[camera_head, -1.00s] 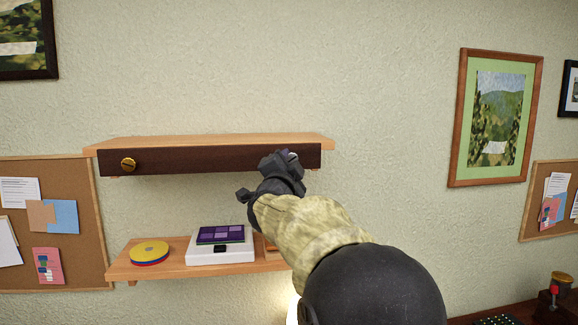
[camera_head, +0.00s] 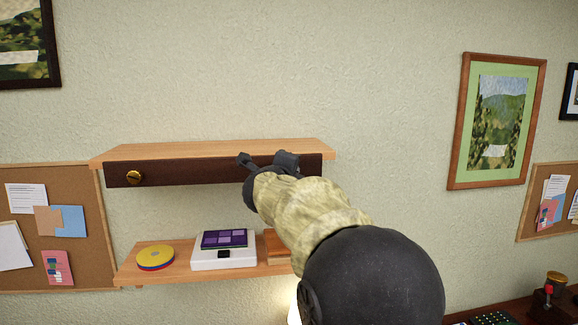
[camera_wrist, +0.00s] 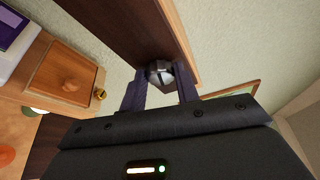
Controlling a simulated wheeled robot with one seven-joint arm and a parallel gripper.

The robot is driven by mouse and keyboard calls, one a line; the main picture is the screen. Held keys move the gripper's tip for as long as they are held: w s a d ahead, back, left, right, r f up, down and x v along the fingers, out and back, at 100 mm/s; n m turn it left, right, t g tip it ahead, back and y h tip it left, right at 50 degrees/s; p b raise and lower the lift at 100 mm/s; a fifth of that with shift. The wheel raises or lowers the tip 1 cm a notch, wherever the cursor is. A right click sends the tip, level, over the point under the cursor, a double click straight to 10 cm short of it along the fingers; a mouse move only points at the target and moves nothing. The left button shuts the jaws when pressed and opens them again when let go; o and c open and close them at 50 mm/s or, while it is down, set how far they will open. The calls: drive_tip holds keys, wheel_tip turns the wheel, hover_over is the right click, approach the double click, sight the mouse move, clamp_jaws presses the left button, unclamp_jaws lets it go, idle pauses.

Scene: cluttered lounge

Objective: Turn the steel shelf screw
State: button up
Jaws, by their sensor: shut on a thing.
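The steel shelf screw (camera_wrist: 160,72) is a grey, slotted, rounded head on the dark front board (camera_head: 205,170) of the upper shelf, near its right end. In the wrist view it sits between my fingertips. My gripper (camera_head: 266,162) is at the board's right part, shut on this screw. In the wrist view my gripper (camera_wrist: 160,84) has one finger on each side of the head. In the head view the screw is hidden behind my gripper. A brass screw (camera_head: 134,177) with a slot is at the board's left end.
The wall above the upper shelf is clear. A framed picture (camera_head: 453,125) hangs at right.

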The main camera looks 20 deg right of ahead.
drive_tip(key=shift+m+y, duration=0.3)
drive_tip(key=shift+m, duration=0.1)
drive_tip(key=o, duration=1)
drive_tip(key=b+v, duration=0.3)
drive_tip(key=v, duration=1.4)
drive_tip(key=shift+s+a, duration=0.1)
drive_tip(key=shift+a, duration=0.1)
